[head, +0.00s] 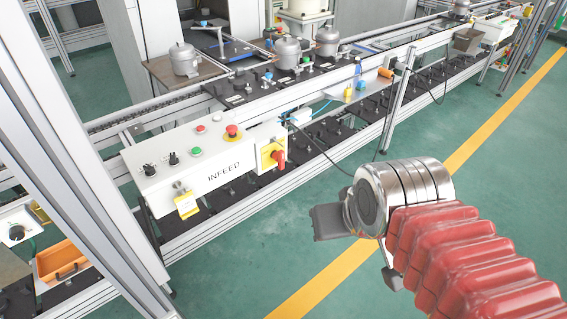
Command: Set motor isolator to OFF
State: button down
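The motor isolator (277,157) is a red rotary handle on a yellow plate. It sits on a white box at the right end of the INFEED control panel (222,172). Its handle looks tilted, but its position marks are too small to read. My gripper (328,221) is right of and lower in the picture than the isolator, clear of the panel. A dark block shows at its front, and the metal wrist hides much of it. I cannot tell whether the fingers are open, and I see nothing held.
A red emergency stop button (232,131) stands beside the isolator on the panel. A yellow tag (187,204) hangs below a key switch. A conveyor frame post (399,100) rises to the right. Green floor (300,245) lies open before the panel.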

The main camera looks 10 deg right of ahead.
aim_at(279, 157)
jog(key=z, duration=0.05)
jog(key=k, duration=0.6)
jog(key=u, duration=0.55)
jog(key=i, duration=1.05)
jog(key=u, duration=0.45)
